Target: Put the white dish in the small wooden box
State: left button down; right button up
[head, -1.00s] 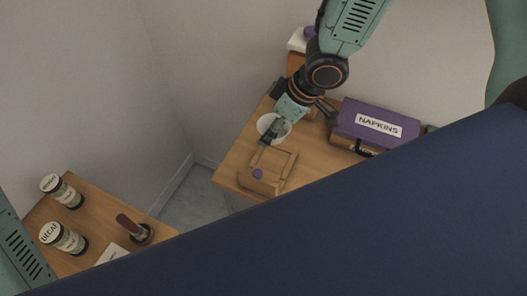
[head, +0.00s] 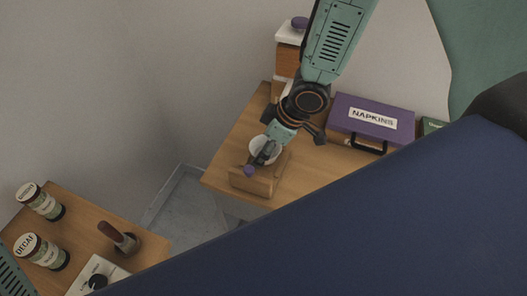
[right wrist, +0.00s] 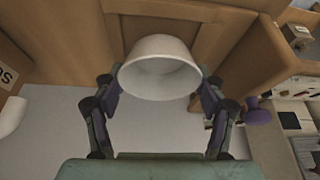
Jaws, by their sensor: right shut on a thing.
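The white dish (head: 258,143) is a round bowl held by my right gripper (head: 266,152). In the right wrist view, the dish (right wrist: 160,76) sits between both fingers, its open rim facing the camera. My arm and gripper hide part of the box's inside. My left gripper is out of view.
A purple napkins box (head: 365,118) stands to the right on the same table (head: 226,160). A lower-left table holds a decaf jar (head: 41,252), another jar (head: 40,202) and a brown-handled tool (head: 118,236). A floor gap separates the tables. My dark body hides the lower right.

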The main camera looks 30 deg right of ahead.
jog(key=shift+w+f, duration=0.1)
jog(key=shift+f, duration=0.6)
jog(key=shift+w+d, duration=0.15)
jog(key=shift+s, duration=0.3)
jog(key=o, duration=1.3)
jog(key=shift+w+f, duration=0.2)
jog(key=shift+w, duration=0.05)
jog(key=shift+s+r, duration=0.2)
jog(key=shift+r, duration=0.05)
